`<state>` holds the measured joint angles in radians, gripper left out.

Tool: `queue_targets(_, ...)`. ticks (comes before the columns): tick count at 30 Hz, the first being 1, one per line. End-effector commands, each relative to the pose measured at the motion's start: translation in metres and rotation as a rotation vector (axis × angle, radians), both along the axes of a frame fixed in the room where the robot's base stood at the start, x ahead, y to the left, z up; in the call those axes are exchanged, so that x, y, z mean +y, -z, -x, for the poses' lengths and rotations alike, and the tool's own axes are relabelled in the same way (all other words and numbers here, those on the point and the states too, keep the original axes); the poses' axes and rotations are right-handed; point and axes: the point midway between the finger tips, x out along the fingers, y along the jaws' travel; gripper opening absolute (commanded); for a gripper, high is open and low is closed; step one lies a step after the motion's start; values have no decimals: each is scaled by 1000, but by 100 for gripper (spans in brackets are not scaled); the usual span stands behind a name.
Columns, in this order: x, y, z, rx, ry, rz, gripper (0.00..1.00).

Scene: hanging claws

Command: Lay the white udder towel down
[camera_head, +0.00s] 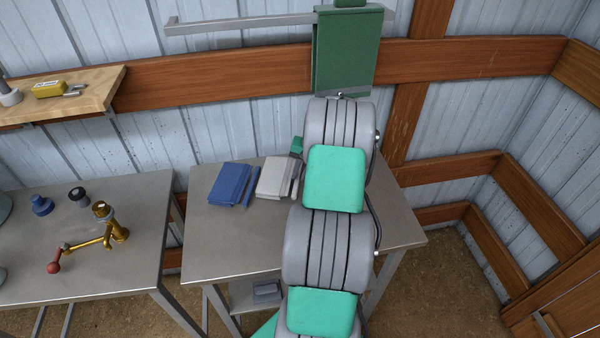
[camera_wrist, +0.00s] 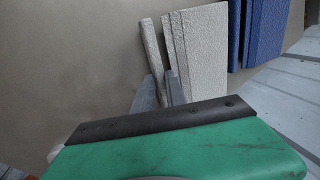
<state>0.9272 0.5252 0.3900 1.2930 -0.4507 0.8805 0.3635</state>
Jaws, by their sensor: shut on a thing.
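The white udder towel (camera_head: 273,177) is a pale folded stack on the right-hand metal table (camera_head: 215,225), beside a blue folded towel (camera_head: 229,184). In the wrist view the white towel (camera_wrist: 200,50) has a narrow upright fold along one side. My gripper (camera_wrist: 161,88) is shut on that fold, with one grey finger on each side of it. In the head view my arm hides most of the gripper. The towel is at the tabletop; I cannot tell whether its underside touches the surface.
The blue towel also shows in the wrist view (camera_wrist: 262,35). The left table (camera_head: 80,275) holds a brass tap (camera_head: 112,232) and small dark fittings. A green towel (camera_head: 347,50) hangs on a wall rail. The table's front left is clear.

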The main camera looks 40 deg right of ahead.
Motion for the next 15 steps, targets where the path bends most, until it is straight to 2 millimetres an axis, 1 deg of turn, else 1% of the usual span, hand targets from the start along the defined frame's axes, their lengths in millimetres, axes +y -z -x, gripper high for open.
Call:
queue_targets(4,0,4,0,-1,0,1,0)
queue_targets(5,0,3,0,-1,0,1,19)
queue_targets(13,0,3,0,0,0,0,41)
queue_targets(15,0,3,0,0,0,0,42)
